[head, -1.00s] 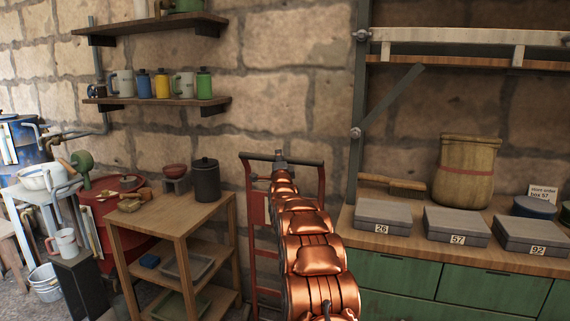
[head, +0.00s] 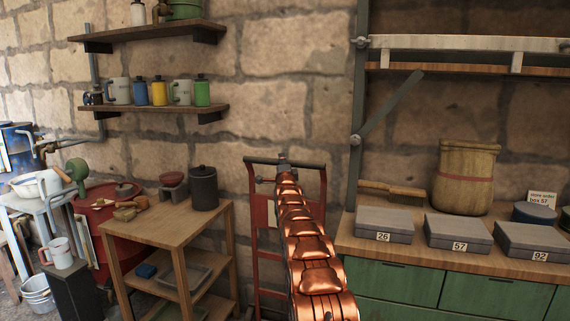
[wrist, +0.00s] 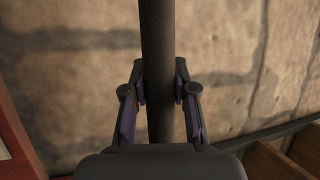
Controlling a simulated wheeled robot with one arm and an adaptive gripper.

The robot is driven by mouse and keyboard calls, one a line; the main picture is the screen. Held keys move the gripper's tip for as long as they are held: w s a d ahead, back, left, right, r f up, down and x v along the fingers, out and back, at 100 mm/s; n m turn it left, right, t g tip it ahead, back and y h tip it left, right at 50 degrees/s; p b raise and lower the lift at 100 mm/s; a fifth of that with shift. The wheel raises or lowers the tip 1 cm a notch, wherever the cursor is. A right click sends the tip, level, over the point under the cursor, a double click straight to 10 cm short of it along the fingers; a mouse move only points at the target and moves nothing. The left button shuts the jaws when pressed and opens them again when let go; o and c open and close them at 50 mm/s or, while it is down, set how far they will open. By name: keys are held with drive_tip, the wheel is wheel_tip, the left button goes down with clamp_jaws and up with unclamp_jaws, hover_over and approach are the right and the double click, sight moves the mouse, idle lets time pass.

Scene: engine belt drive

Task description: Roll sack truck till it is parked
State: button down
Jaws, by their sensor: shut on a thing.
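The sack truck (head: 262,215) has a red frame with a dark crossbar handle at the top. It stands upright against or close to the stone wall, between the wooden side table and the green workbench. My gripper (head: 283,161) is at the middle of the handle, at the end of my copper arm. In the wrist view my gripper (wrist: 160,92) has its two fingers on either side of the dark handle bar (wrist: 158,40), closed on it. My arm hides much of the truck's middle and right side, and its wheels are out of sight.
The wooden side table (head: 165,228) stands just left of the truck, with a dark canister (head: 204,188) on it. The green-fronted workbench (head: 405,284) is close on the right and carries numbered boxes. Wall shelves (head: 155,110) hang at upper left. The floor before the truck is mostly hidden.

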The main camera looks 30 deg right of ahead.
drive_tip(key=shift+d, duration=0.15)
drive_tip(key=c, duration=1.2)
unclamp_jaws()
drive_tip(key=shift+d, duration=0.15)
drive_tip(key=o, duration=0.3)
drive_tip(key=shift+a+f, duration=0.15)
drive_tip(key=shift+a, duration=0.1)
